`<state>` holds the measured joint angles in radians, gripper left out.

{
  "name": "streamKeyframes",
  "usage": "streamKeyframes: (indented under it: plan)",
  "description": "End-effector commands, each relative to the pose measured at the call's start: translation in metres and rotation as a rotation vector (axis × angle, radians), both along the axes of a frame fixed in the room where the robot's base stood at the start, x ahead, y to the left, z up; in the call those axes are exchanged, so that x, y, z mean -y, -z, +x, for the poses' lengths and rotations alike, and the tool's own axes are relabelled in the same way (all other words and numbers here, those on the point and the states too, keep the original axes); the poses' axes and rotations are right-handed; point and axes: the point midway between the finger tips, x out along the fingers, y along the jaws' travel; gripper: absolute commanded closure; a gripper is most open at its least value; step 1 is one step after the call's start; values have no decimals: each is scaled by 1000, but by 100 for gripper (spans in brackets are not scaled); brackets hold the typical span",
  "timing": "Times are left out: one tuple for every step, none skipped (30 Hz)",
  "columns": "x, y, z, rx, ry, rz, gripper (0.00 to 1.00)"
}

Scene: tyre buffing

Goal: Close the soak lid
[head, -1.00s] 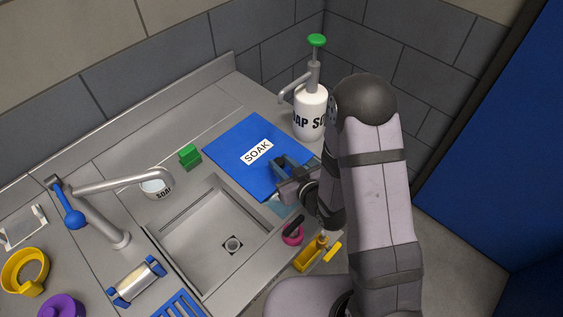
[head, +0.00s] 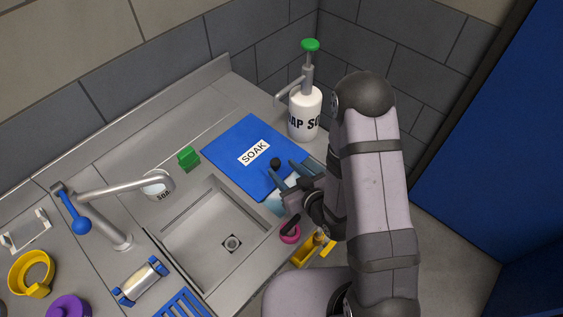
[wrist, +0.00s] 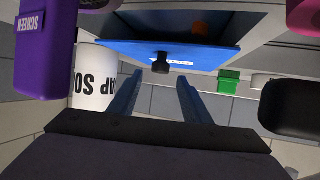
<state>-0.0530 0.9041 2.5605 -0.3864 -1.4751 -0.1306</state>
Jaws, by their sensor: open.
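The soak lid (head: 232,150) is a blue panel with a white SOAK label. Light blue liquid (head: 275,204) shows uncovered in front of the lid. My gripper (head: 281,170) is open and empty, its two blue fingers pointing at the knob. I cannot tell whether they touch it. An orange item (wrist: 200,27) shows in the dark opening.
A soap pump bottle (head: 303,112) stands behind the lid at right. A green block (head: 188,158) and a white SOAP cup (head: 157,185) are left of it. The sink (head: 205,245) lies in front, with a pink item (head: 290,233) and yellow item (head: 308,252) at the counter's front edge.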

Motion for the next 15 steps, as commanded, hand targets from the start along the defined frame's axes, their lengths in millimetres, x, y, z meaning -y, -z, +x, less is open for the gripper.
streamKeyframes:
  plan:
    - [2,-7,-4,-5,2,0,56]
    - [3,-8,-6,-5,2,0,56]
    - [4,-9,-8,-4,2,2,56]
    - [6,-9,-10,-5,2,0,56]
    - [7,-10,-12,-4,2,-1,56]
    - [8,-11,-14,-3,2,0,56]
    - [9,-11,-16,-5,2,0,56]
    - [9,-11,-18,-3,2,0,56]
    - [10,-12,-19,-2,1,0,56]
    - [11,-12,-21,-2,1,0,56]
    - [11,-12,-22,-2,2,0,56]
    - [12,-13,-23,-2,2,1,56]
    - [12,-13,-24,-1,2,1,56]
    - [12,-13,-24,-1,2,1,56]
    - [12,-13,-25,-1,1,2,56]
